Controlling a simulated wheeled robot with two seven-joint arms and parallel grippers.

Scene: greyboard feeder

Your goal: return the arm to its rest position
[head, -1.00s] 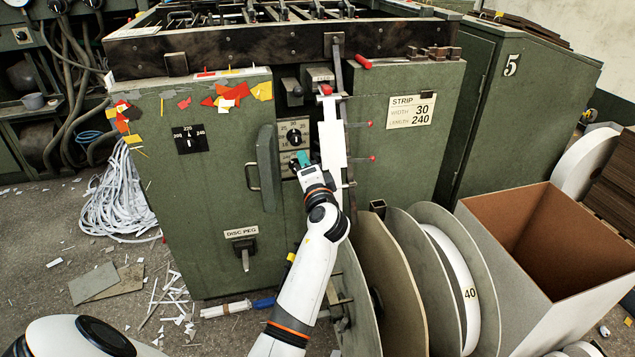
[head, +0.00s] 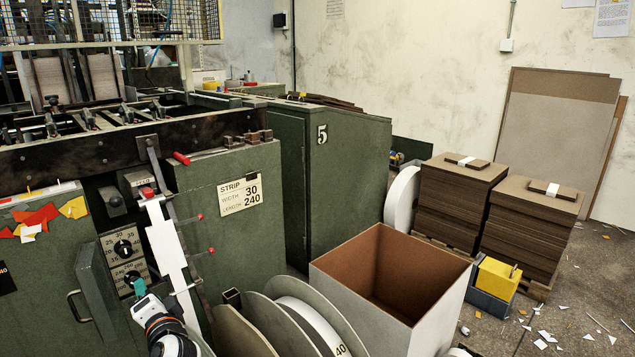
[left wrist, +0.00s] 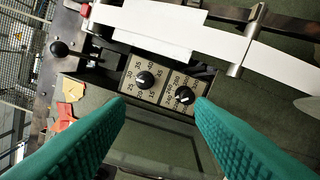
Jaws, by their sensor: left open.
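My left gripper (head: 140,290) is at the lower left of the head view, in front of the green machine's (head: 245,215) dial panel. In the left wrist view its two teal fingers (left wrist: 160,122) are spread wide with nothing between them. Past the fingertips are two black dials, an upper one (head: 123,247) and a lower one (head: 131,278). They also show in the left wrist view, one on the left (left wrist: 145,80) and one on the right (left wrist: 184,95). A white strip (head: 170,255) runs down beside the panel. My right gripper is in neither view.
An open cabinet door (head: 95,290) with a handle stands left of the gripper. Large reels (head: 300,310) and an open box (head: 390,275) stand to the right. Stacks of brown board (head: 455,200) and a yellow block (head: 497,278) are farther right, with scraps on the floor.

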